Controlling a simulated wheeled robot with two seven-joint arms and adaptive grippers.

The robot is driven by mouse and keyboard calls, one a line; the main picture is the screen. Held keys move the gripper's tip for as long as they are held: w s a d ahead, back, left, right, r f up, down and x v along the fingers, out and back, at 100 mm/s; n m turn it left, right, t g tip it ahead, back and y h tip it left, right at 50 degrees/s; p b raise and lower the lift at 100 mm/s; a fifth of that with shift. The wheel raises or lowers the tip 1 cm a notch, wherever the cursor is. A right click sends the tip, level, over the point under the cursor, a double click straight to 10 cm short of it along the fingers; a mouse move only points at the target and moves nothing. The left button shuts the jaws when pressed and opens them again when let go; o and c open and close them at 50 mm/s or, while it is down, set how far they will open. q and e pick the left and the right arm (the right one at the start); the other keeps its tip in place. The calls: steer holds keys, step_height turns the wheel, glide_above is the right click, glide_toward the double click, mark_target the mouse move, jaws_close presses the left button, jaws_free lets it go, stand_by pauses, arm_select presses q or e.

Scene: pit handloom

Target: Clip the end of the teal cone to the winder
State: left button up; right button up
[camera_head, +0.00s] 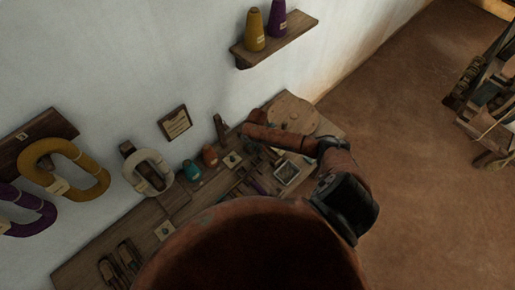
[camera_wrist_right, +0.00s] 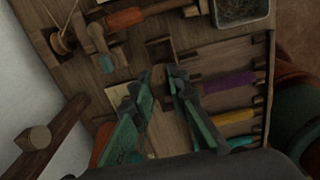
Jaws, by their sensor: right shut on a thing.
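The teal cone (camera_head: 191,170) stands upright on the wooden bench near the wall, beside an orange-brown cone (camera_head: 210,156). My right gripper (camera_wrist_right: 163,82) points down over the bench, its green fingers closed around a small brown piece (camera_wrist_right: 158,74). I cannot tell whether a thread end is between the fingertips. A small wooden device with a spool (camera_wrist_right: 62,42) and an orange handle (camera_wrist_right: 125,18) is at the upper left of the wrist view. I cannot tell for sure that this is the winder. My left gripper is not in view.
Several tools with purple (camera_wrist_right: 229,82), yellow and teal handles lie on the bench right of the fingers. A metal tray (camera_wrist_right: 242,10) and a round wooden disc (camera_head: 293,113) are close by. A shelf (camera_head: 275,45) with two cones hangs above.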

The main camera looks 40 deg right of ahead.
steer(key=shift+s+d+f, duration=0.1)
steer(key=shift+d+f, duration=0.05)
steer(key=shift+f, duration=0.1)
step_height(320, 180, down, 5)
steer(key=b, duration=0.5)
steer(key=shift+r, duration=0.1)
steer(key=shift+f+b, duration=1.05)
steer(key=shift+f, duration=0.75)
steer(key=o, duration=0.9)
steer(key=shift+o, duration=0.7)
steer(key=shift+o, duration=1)
